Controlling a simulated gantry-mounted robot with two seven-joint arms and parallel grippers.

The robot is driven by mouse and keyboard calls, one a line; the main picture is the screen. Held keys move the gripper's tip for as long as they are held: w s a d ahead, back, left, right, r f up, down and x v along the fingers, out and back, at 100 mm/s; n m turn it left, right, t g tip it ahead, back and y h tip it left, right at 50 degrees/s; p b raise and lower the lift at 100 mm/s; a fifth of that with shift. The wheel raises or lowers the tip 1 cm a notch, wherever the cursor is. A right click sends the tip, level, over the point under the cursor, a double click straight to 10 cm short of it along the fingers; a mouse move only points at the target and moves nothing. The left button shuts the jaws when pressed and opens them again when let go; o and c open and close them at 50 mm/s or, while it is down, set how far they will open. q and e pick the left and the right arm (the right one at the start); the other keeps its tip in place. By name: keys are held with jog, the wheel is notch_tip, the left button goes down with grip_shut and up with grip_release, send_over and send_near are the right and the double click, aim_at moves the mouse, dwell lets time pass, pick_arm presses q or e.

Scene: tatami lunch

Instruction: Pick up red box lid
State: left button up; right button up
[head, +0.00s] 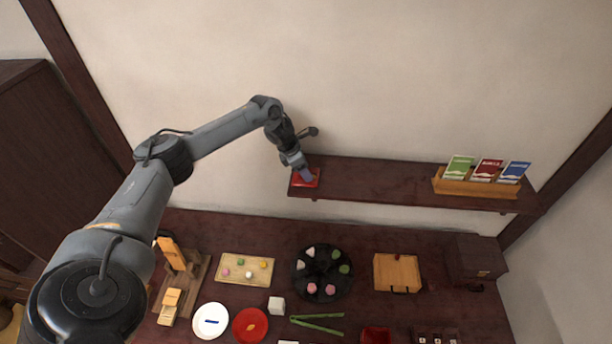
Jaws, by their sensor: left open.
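A small red box lid (313,182) sits at the left end of the dark wall shelf. My left gripper (306,176) is open and right over it, with its fingertips at the lid and covering part of it. I cannot tell whether the fingers touch it. My right gripper is not in view.
The shelf (385,182) is bare in the middle and holds a wooden card rack (476,187) at its right. On the table below stand a food board (232,258), a round black platter (322,251), a wooden box (397,272), a white plate (210,332) and a red plate (250,338).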

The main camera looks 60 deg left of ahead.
pick_arm(q)
jog(key=shift+f, duration=0.1)
jog(key=shift+c, duration=0.2)
grip_shut()
